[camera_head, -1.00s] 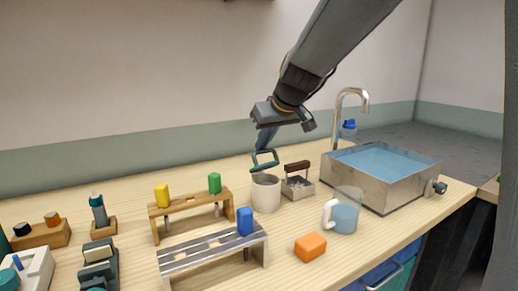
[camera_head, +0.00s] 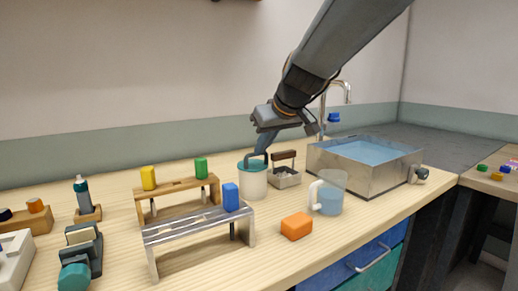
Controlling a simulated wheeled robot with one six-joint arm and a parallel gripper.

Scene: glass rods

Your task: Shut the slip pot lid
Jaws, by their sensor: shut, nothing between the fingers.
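The slip pot (camera_head: 253,184) is a white cylinder on the wooden counter, near the middle of the view. Its teal lid (camera_head: 253,166) lies flat across the pot's mouth and looks closed. My gripper (camera_head: 258,158) is shut and empty, pointing down at the lid from above. Its tips are at or just over the lid; I cannot tell whether they touch it.
A small metal box with a brown handle (camera_head: 284,177) stands close right of the pot. A wooden rack (camera_head: 178,187), a metal rack (camera_head: 195,225), an orange block (camera_head: 296,226) and a glass jug (camera_head: 331,195) stand around. A water-filled sink (camera_head: 365,165) is at right.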

